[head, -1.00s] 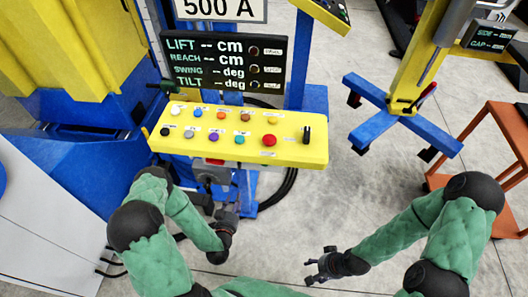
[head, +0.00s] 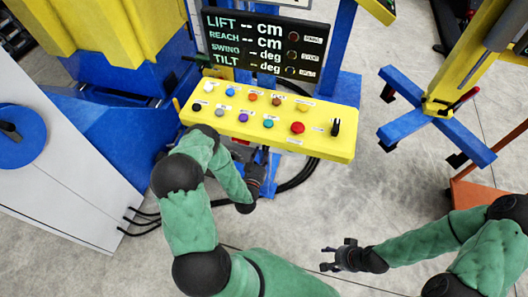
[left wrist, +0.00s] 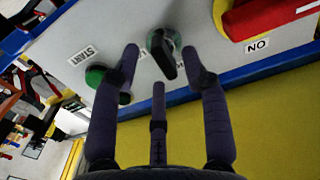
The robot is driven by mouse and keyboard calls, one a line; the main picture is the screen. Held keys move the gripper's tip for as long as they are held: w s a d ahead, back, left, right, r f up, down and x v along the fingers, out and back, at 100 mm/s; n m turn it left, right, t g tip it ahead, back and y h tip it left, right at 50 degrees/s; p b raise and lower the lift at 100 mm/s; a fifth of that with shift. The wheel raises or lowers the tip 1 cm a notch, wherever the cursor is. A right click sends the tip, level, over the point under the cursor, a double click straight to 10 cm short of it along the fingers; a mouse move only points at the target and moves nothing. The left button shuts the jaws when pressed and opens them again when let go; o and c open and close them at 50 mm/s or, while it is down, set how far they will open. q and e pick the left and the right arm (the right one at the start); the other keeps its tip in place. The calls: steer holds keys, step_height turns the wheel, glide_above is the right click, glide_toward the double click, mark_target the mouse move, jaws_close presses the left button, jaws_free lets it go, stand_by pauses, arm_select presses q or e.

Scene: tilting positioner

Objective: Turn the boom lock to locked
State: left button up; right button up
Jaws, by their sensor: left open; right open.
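In the left wrist view a black rotary knob (left wrist: 166,62) with a green rim sits on a grey panel (left wrist: 120,22). Its label is mostly hidden, so I cannot tell whether it is the boom lock or which setting it points to. My left gripper (left wrist: 160,52) is open, its fingertips close to the knob on both sides; contact is unclear. In the head view the left gripper (head: 262,165) is partly hidden below the yellow button panel (head: 313,146). That panel carries another black selector (head: 336,127) at its right end. My right gripper (head: 330,257) is open and empty over the floor.
A green START button (left wrist: 96,76) and a red handle (left wrist: 262,17) on yellow flank the knob. A display board (head: 265,42) stands behind the yellow panel. A blue-footed yellow stand (head: 440,120) is at right. Floor between is clear.

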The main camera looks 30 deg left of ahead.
arm_select(q)
steer(key=shift+w+a, duration=0.15)
steer(key=shift+w, duration=0.5)
jaws_close()
